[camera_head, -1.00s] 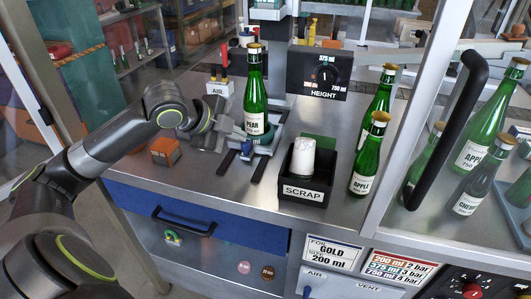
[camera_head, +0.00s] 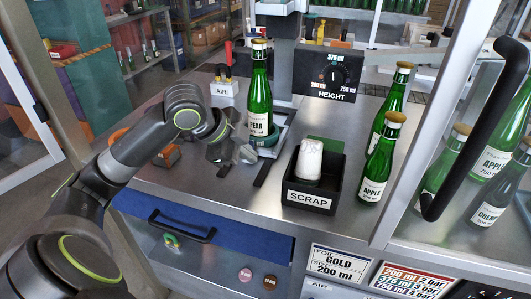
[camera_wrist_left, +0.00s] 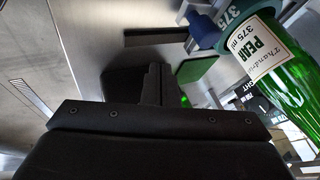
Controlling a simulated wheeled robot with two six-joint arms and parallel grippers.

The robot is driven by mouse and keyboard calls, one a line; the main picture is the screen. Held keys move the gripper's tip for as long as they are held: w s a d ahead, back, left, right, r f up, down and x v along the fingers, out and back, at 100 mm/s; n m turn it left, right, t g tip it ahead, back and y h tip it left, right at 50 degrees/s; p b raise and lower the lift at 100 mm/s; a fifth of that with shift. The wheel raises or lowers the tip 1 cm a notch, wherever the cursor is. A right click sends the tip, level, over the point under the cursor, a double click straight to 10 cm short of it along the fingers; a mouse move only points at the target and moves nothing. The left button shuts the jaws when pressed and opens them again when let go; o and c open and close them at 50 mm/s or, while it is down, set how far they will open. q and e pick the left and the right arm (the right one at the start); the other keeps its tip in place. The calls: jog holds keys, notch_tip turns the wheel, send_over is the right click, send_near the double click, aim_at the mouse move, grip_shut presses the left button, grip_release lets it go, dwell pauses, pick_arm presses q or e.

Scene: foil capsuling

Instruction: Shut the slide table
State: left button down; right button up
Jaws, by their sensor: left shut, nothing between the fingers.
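The slide table (camera_head: 283,124) is a small plate on the bench, with a dark rail running towards the front edge. A green PEAR bottle (camera_head: 260,92) stands upright in its blue-green cup (camera_head: 266,140). The bottle, tilted by the camera, and the blue cup (camera_wrist_left: 205,30) also show in the left wrist view. My left gripper (camera_head: 243,153) is shut and empty, low over the bench just in front and left of the cup. Its dark fingertips (camera_wrist_left: 164,84) show in the wrist view. I cannot tell whether it touches the slide; it hides part of it. My right gripper is out of view.
A black SCRAP bin (camera_head: 310,198) holding a white roll stands right of the slide, with green bottles (camera_head: 376,160) beyond it. The AIR valve block (camera_head: 225,92) and an orange block (camera_head: 118,136) are on the left. A blue drawer (camera_head: 230,236) is below.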

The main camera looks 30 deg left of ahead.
aim_at(284, 129)
pick_arm(q)
jog(key=x, duration=0.5)
jog(key=shift+d+f, duration=0.1)
jog(key=shift+f, duration=0.05)
jog(key=shift+w+a, duration=0.15)
jog(key=shift+w, duration=0.45)
jog(key=shift+w+a, duration=0.2)
jog(key=shift+w, duration=0.35)
jog(key=shift+w+a, duration=0.2)
jog(key=shift+w, duration=0.55)
jog(key=shift+w, duration=0.15)
jog(key=w+a, duration=0.1)
jog(key=w, duration=0.3)
jog(key=w+a+p, duration=0.1)
jog(key=w, duration=0.3)
jog(key=w+a, duration=0.1)
jog(key=w, duration=0.3)
jog(key=shift+r, duration=0.25)
jog(key=shift+p, duration=0.3)
